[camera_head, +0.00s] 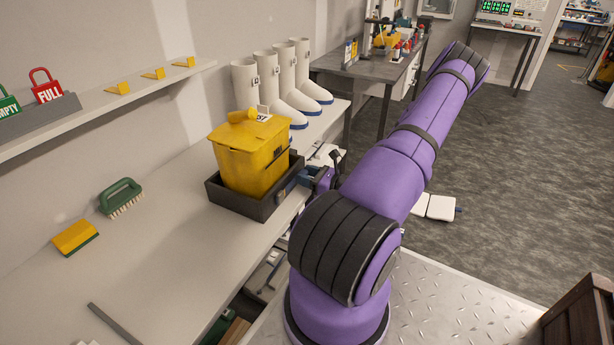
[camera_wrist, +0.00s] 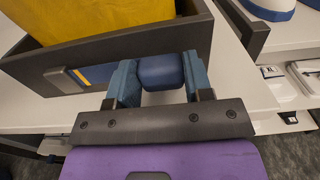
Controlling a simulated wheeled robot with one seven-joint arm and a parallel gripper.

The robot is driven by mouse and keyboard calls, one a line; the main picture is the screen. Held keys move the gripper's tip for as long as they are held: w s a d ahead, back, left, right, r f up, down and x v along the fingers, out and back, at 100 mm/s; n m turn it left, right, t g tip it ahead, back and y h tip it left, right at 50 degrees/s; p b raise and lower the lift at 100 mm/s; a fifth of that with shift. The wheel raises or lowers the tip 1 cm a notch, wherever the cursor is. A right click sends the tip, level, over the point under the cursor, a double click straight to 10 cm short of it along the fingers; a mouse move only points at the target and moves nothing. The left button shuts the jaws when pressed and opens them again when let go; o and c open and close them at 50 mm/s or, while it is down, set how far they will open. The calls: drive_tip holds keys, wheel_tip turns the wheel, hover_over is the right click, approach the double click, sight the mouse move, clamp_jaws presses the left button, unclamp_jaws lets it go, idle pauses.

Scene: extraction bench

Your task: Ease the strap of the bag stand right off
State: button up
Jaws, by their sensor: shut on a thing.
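The bag stand (camera_head: 243,202) is a dark grey open tray on the bench, and it also shows in the wrist view (camera_wrist: 40,62). A yellow bag with a top (camera_head: 252,158) stands upright in it. A blue rounded knob (camera_wrist: 161,72) sits at the stand's front wall, between the two blue fingers of my gripper (camera_wrist: 158,76). The gripper is shut on this knob; in the head view my gripper (camera_head: 300,180) is at the stand's right side, partly hidden by my arm.
White boots (camera_head: 285,88) stand behind the stand along the wall. A green brush (camera_head: 121,197) and a yellow-green sponge (camera_head: 75,237) lie to the left on the bench. A wall shelf (camera_head: 130,97) holds EMPTY and FULL tags. Bench between brush and stand is clear.

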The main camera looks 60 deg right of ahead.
sight(293, 179)
drive_tip(key=shift+s+a, duration=0.15)
drive_tip(key=shift+a, duration=1.65)
drive_tip(key=o, duration=1.3)
drive_tip(key=s, duration=0.7)
drive_tip(key=s+d, duration=0.1)
drive_tip(key=s, duration=0.2)
drive_tip(key=shift+s, duration=0.4)
